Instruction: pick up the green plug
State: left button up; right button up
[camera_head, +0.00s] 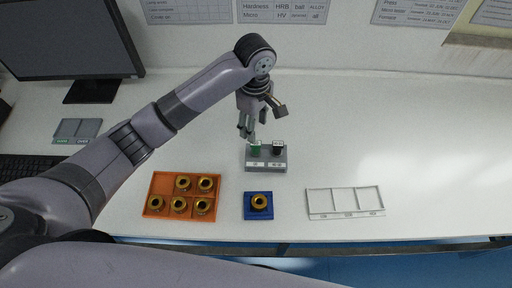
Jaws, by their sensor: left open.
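The green plug (256,149) stands upright in the left place of a small grey holder (266,167) near the middle of the table. A black plug (278,147) stands in the right place of the same holder. My left gripper (250,138) is open with its fingers pointing down. Its fingertips are just above and slightly behind the green plug. I cannot tell whether a finger touches the plug. My right gripper is not in view.
An orange tray (149,206) with several brass rings is front left. A blue block (249,215) with one brass ring stands in front of the holder. An empty white three-part tray (345,213) is front right. A monitor (70,38) and keyboard (28,168) are left. The right side is clear.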

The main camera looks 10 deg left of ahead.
aim_at(256, 143)
pick_arm(q)
jog(key=f, duration=0.4)
jog(key=shift+w+a, duration=0.1)
jog(key=shift+w, duration=0.15)
notch_tip(256, 143, down, 2)
jog(key=shift+f, duration=0.1)
jog(key=shift+f+p, duration=0.3)
jog(key=shift+p, duration=0.1)
notch_tip(256, 143, down, 4)
jog(key=shift+r+p, duration=0.1)
jog(key=shift+p, duration=0.3)
jog(key=shift+f, duration=0.4)
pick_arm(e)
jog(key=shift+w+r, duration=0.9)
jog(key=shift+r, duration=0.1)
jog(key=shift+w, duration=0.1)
pick_arm(q)
jog(key=c, duration=0.4)
grip_shut()
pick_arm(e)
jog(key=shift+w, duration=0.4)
